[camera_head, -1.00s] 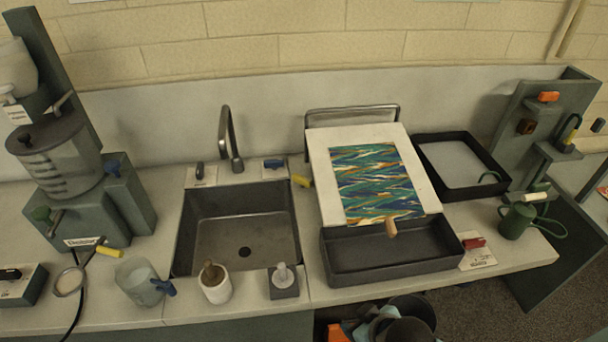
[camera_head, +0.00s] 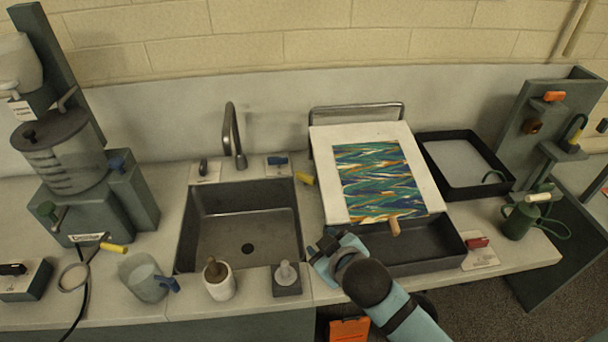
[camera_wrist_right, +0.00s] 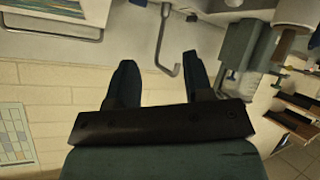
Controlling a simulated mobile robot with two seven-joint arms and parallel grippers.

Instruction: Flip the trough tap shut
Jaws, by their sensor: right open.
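A dark grey trough (camera_head: 385,269) lies below the tilted white board. A red-handled lever (camera_head: 477,243) sits on a small pale plate by the trough's right end. Other small handles are a blue one (camera_head: 277,160) and a black one (camera_head: 204,166) behind the sink, and a yellow one (camera_head: 305,178) beside the board. No label readable here tells which is the trough tap. My right gripper (camera_head: 322,249) is open and empty, above the counter between sink and trough. Its fingers (camera_wrist_right: 158,68) show apart in the wrist view. My left gripper is out of view.
A curved faucet (camera_head: 232,135) stands behind the sink (camera_head: 185,232); its spout shows beyond my right fingers in the wrist view (camera_wrist_right: 165,40). A white pot (camera_head: 220,285) and a grey block (camera_head: 286,287) stand at the counter's front. My right forearm covers part of the trough.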

